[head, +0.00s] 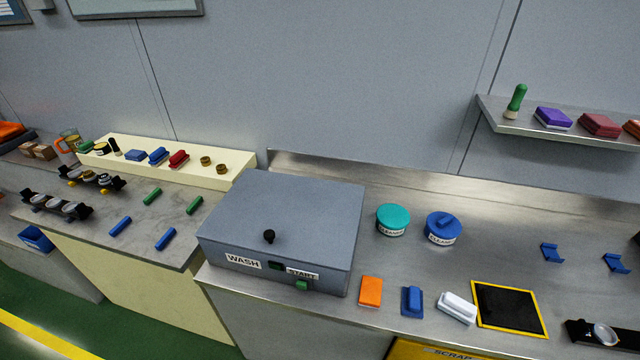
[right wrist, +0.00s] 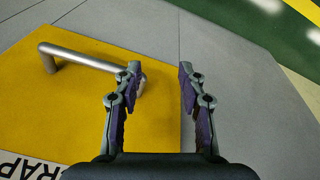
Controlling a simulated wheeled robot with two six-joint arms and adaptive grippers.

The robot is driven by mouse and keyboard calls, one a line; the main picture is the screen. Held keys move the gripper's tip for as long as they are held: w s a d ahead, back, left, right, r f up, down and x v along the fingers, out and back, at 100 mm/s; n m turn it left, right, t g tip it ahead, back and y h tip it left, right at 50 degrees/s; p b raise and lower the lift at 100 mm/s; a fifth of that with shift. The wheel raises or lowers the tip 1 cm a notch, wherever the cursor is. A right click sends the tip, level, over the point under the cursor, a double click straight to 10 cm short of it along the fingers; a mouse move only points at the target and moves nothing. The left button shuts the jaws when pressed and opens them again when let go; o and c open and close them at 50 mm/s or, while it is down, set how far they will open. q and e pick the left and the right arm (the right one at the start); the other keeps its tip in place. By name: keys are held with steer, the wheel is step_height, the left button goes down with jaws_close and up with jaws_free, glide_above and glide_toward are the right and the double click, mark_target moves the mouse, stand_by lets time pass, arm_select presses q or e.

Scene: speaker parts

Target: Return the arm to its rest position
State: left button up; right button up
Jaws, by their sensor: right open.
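My right gripper (right wrist: 160,85) shows in the right wrist view with its two fingers apart and nothing between them. Beyond it is a yellow panel (right wrist: 70,100) with a metal bar handle (right wrist: 90,60) and part of a label reading "RAP". The left finger overlaps the end of the handle in the picture; I cannot tell whether they touch. Neither gripper shows in the head view. The top of the yellow panel (head: 425,350), labelled "SCRAP", shows there at the bottom edge.
A grey wash box (head: 285,220) stands on the steel counter. Teal (head: 393,219) and blue (head: 443,227) round containers, an orange block (head: 371,291), and a black, yellow-edged mat (head: 508,308) are beside it. A shelf (head: 560,130) hangs at right. Green floor (right wrist: 250,25) lies beyond the panel.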

steer(key=s+d+f+g, duration=0.1)
steer(key=s+f, duration=1.4)
steer(key=s, duration=0.3)
steer(key=shift+s+f, duration=0.25)
steer(key=shift+f, duration=0.15)
